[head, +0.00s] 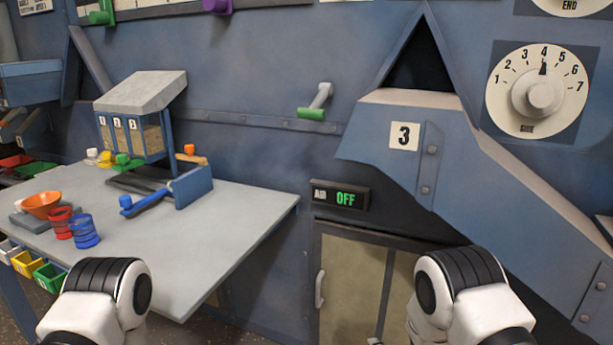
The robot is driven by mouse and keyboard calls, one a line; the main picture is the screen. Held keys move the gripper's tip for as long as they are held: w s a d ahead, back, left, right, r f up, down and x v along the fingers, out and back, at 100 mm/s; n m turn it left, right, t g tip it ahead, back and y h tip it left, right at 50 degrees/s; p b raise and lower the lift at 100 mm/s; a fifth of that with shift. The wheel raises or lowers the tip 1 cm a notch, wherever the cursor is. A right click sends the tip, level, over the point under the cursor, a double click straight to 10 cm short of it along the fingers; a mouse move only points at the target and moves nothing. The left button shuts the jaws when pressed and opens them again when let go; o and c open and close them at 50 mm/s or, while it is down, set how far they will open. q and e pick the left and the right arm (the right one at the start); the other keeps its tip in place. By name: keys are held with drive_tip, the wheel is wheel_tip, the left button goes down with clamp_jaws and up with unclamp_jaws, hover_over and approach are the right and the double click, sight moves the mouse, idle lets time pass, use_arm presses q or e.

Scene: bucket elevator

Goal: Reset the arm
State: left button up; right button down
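Parts of my two arms show at the bottom edge of the head view, as white and black rounded joints. The left one stands in front of the grey table's (205,265) front edge. The right one stands in front of the cabinet door (350,285). Neither gripper is visible, so I cannot see whether they are open or hold anything.
On the table are a red cup (61,222), a blue cup (84,231), an orange bowl (42,204) and a numbered dispenser (135,125). A green-handled lever (315,103), an OFF display (340,195) and a dial (539,92) are on the blue wall.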

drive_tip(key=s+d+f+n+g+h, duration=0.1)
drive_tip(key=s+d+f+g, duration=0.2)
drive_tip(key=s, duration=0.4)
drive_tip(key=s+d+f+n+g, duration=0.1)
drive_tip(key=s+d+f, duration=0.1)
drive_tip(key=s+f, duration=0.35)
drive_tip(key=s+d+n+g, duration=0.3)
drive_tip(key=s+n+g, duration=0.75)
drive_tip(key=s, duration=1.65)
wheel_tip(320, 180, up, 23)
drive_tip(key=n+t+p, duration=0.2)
drive_tip(key=p, duration=2)
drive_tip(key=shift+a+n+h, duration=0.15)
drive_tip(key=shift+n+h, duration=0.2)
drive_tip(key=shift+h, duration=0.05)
